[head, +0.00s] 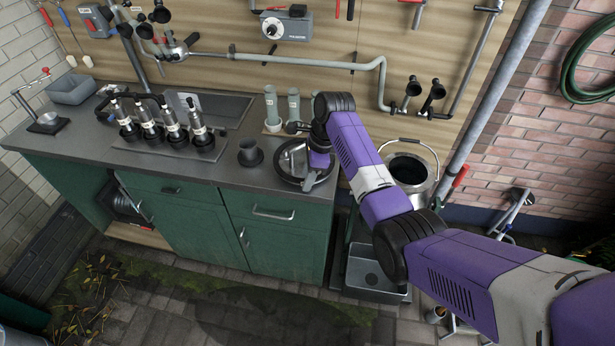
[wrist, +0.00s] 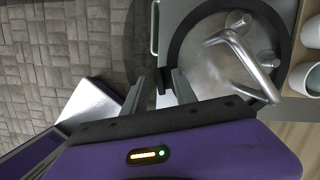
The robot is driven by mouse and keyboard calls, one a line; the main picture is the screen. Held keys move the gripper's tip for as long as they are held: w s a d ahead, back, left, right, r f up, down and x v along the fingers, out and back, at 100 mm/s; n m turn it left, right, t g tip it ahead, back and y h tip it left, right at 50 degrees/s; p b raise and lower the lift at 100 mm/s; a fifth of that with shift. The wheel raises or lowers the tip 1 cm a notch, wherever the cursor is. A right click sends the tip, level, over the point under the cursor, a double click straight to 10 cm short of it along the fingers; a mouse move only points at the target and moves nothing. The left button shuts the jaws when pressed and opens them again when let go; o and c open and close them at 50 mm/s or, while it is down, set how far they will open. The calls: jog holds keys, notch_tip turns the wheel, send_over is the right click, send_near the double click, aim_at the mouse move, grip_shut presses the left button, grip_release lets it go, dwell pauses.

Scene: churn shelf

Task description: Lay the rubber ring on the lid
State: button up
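The round metal lid (head: 290,158) lies on the grey counter near its right end. In the wrist view the lid (wrist: 210,62) shows a bent bar handle and short posts. A dark round band (wrist: 178,48) runs along the lid's edge; I cannot tell whether this is the rubber ring or a part under the lid. No other ring is clear. My gripper (wrist: 160,92) is low over the lid's near edge, its two grey fingers apart with a gap between them. In the head view my gripper (head: 312,178) partly hides the lid's right side.
A dark cup (head: 250,153) stands left of the lid. Pale cylinders (head: 272,105) stand behind it, close to the lid. Several milking cups (head: 165,122) stand further left. An open metal churn (head: 410,170) is right of the counter.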

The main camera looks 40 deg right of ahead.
jog(key=b+v, duration=0.1)
jog(key=v, duration=0.6)
jog(key=shift+r, duration=0.4)
jog(key=shift+d, duration=0.1)
jog(key=w+d+r+n+t+h, duration=0.35)
jog(key=w+n+t, duration=0.25)
jog(key=w, duration=0.2)
jog(key=s+a+f+n+t+h+b, duration=0.25)
jog(key=s+a+n+t, duration=0.55)
jog(key=s+a+n, duration=0.5)
jog(key=s+a+n+y+b, duration=0.1)
jog(key=s+a+n, duration=0.1)
jog(key=s, duration=0.9)
jog(key=s+a+n+y+b, duration=0.1)
jog(key=s+a, duration=0.4)
jog(key=s, duration=0.7)
jog(key=s+a+n+y+b, duration=0.1)
jog(key=s+a+n, duration=0.2)
jog(key=s, duration=0.9)
jog(key=shift+s+a+g+y, duration=0.2)
jog(key=shift+a+g+y, duration=0.2)
jog(key=shift+a, duration=0.35)
